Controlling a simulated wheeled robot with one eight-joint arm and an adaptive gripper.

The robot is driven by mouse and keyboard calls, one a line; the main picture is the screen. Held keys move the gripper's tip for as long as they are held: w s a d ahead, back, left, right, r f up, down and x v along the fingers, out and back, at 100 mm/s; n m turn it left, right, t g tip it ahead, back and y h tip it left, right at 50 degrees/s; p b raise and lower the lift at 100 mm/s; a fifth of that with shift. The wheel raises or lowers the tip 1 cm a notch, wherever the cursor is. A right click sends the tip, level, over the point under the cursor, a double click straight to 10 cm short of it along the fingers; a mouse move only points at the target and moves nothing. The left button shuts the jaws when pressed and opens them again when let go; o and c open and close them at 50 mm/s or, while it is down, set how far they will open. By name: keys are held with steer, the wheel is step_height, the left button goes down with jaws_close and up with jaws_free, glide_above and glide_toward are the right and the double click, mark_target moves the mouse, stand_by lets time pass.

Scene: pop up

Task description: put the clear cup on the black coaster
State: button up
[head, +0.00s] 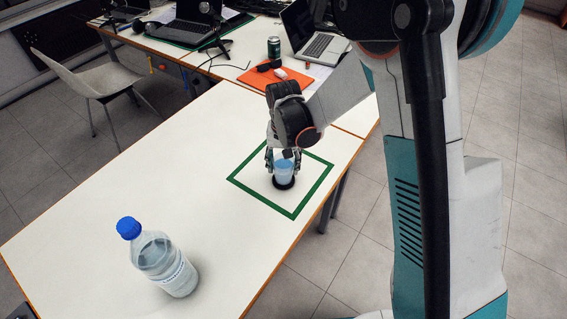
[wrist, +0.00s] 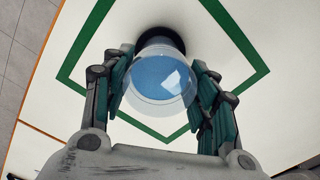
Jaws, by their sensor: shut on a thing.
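The clear cup (head: 284,170) looks bluish inside and is upright between the fingers of my gripper (head: 284,162). In the wrist view the cup (wrist: 157,78) sits between both fingers of my gripper (wrist: 164,88), which is shut on it. The black coaster (head: 284,183) lies on the white table directly beneath the cup, inside the green square outline. In the wrist view part of the coaster (wrist: 163,36) shows behind the cup. I cannot tell whether the cup's base touches the coaster.
A water bottle with a blue cap (head: 160,262) stands at the front of the white table (head: 150,170). An orange mat (head: 275,77) with small items, a dark can (head: 273,48) and laptops are farther back. The table between bottle and green square (head: 240,181) is clear.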

steer(key=shift+f, duration=0.2)
steer(key=o, duration=1.2)
steer(key=shift+r, duration=0.1)
steer(key=shift+r, duration=0.1)
step_height(320, 180, up, 12)
steer(key=p, duration=0.4)
